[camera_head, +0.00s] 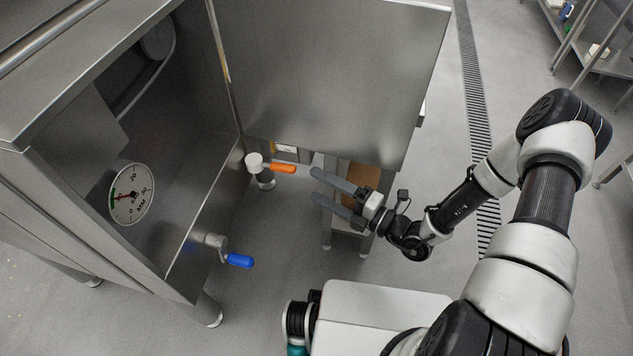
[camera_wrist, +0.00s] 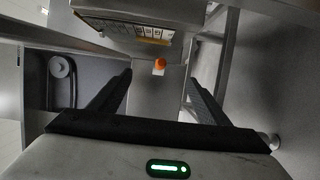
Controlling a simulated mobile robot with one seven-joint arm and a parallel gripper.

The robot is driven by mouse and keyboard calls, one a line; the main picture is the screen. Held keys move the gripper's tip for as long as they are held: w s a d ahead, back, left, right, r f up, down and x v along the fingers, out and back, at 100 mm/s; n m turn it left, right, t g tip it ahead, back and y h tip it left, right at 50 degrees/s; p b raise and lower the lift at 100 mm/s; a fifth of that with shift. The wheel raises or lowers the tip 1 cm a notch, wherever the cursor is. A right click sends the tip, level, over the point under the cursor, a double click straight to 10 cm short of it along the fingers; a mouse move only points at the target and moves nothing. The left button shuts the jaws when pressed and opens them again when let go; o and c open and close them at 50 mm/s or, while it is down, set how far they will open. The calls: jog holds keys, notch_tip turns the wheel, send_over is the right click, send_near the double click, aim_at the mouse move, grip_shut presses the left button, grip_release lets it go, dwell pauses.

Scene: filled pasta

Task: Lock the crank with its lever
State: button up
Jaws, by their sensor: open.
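An orange handle (camera_head: 284,168) sticks out to the right from a white round hub (camera_head: 254,162) at the machine's side. A blue handle (camera_head: 240,260) sits on a metal hub (camera_head: 215,242) lower on the same machine. I cannot tell for sure which is the crank and which the lever. My gripper (camera_head: 315,184) is open and empty, a short way right of the orange handle and apart from it, its fingers pointing at the machine. In the wrist view the orange handle shows end-on (camera_wrist: 160,65), between the open fingers and beyond them.
A round dial marked MM (camera_head: 132,194) is on the machine's front. An open steel door panel (camera_head: 345,75) stands above and behind the orange handle. A low stand with a brown top (camera_head: 365,178) is behind my gripper. Open floor lies below the blue handle.

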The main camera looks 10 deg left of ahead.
aim_at(284, 168)
jog(key=shift+b+x, duration=0.75)
jog(key=shift+x, duration=5.25)
jog(key=c, duration=1.6)
